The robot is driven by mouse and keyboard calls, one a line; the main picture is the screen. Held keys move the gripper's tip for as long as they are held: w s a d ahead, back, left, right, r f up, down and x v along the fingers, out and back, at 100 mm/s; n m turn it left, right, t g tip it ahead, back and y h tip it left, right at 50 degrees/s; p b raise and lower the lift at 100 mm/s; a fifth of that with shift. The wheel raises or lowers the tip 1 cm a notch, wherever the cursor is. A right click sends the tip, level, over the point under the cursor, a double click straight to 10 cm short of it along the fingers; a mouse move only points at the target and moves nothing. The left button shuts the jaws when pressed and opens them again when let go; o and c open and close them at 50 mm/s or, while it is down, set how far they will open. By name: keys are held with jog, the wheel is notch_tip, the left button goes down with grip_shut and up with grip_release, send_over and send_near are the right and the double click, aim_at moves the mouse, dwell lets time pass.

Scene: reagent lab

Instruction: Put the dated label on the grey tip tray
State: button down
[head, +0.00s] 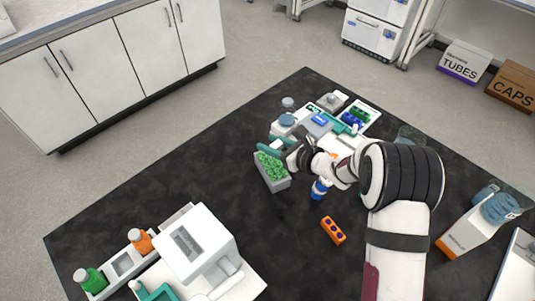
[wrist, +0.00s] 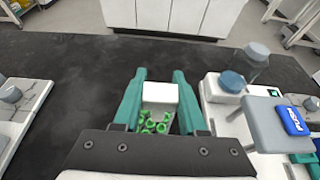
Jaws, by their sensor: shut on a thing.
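My gripper (wrist: 158,80) has teal fingers shut on a small white piece, which I take for the label (wrist: 158,93); no date can be read on it. The grey tip tray (wrist: 171,126), holding several green pieces, shows below and behind the white piece in the wrist view. In the head view the tray (head: 276,185) stands on the dark bench top, and my gripper (head: 266,147) is just beyond it, above its far end. The label cannot be made out in the head view, and I cannot tell whether it touches the tray.
A grey device with a blue panel (wrist: 292,120) and a jar on a white base (wrist: 231,82) stand to the right in the wrist view. A blue bottle (head: 319,188) and an orange block (head: 333,231) are near my arm.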

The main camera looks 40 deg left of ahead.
aim_at(267, 161)
jog(key=f, duration=0.2)
jog(key=a+f, duration=0.1)
jog(key=f, duration=0.1)
jog(key=shift+s+a, duration=0.1)
jog(key=shift+s, duration=0.15)
jog(key=shift+f, duration=0.4)
jog(key=shift+f, duration=0.15)
jog(key=shift+c, duration=2.3)
grip_release()
jog(key=shift+r, duration=0.2)
jog(key=v, duration=1.2)
